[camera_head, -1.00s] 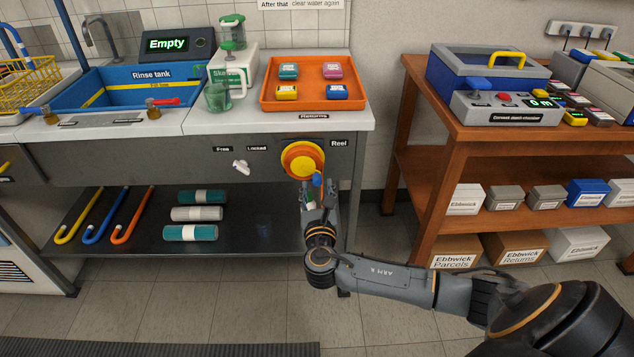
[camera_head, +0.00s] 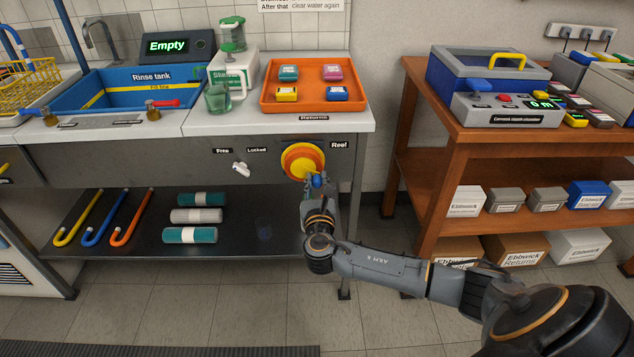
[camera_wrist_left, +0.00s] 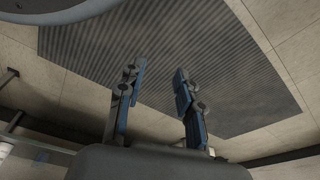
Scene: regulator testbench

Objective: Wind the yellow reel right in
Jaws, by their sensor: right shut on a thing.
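My left gripper (camera_wrist_left: 157,85) shows only in the left wrist view. It is open and empty, with its fingers apart above the floor and a dark ribbed mat.
A white lever (camera_head: 241,169) sits left of the reel, below the labels "Free" and "Locked". The lower shelf (camera_head: 130,240) holds hooks and rolls. A bench leg (camera_head: 356,200) stands just right of my right gripper. A wooden shelf unit (camera_head: 418,160) is further right.

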